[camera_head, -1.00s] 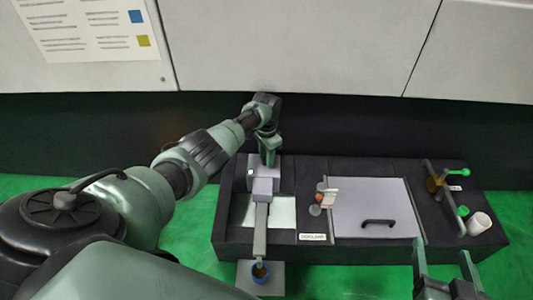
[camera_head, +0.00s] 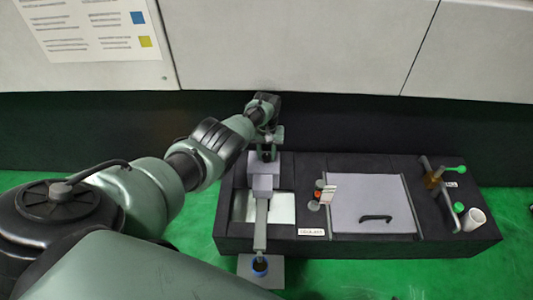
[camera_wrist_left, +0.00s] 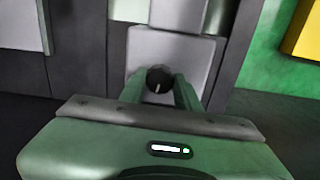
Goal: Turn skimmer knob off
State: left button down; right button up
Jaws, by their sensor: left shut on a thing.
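The skimmer (camera_head: 263,184) is a grey unit on the dark bench, with an arm reaching toward the front edge. My left gripper (camera_head: 267,152) is at the back of this unit. In the left wrist view a round black knob (camera_wrist_left: 159,79) with a light pointer mark sits on the unit's grey face (camera_wrist_left: 190,49). The two green fingers of my left gripper (camera_wrist_left: 160,88) are shut on the knob, one at each side. The mark points roughly up and down in that view. My right gripper does not show now.
A grey lid (camera_head: 373,192) with a black handle (camera_head: 376,218) lies right of the unit. An orange-red knob (camera_head: 318,195) with a tag is between them. Green-handled valves (camera_head: 455,169) and a white cup (camera_head: 473,219) are at the bench's right end.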

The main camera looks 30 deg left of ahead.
aim_at(267, 156)
pick_arm(q)
jog(key=shift+n, duration=1)
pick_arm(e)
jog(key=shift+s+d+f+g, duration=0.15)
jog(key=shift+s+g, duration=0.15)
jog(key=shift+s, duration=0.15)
pick_arm(q)
jog(key=c, duration=1)
grip_release()
jog(key=shift+r, duration=0.2)
notch_tip(267, 156, up, 3)
jog(key=p, duration=0.3)
jog(key=shift+r, duration=0.1)
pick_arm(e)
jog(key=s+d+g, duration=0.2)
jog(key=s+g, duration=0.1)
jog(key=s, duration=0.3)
pick_arm(q)
notch_tip(267, 156, up, 4)
jog(key=p, duration=0.3)
jog(key=shift+r, duration=0.15)
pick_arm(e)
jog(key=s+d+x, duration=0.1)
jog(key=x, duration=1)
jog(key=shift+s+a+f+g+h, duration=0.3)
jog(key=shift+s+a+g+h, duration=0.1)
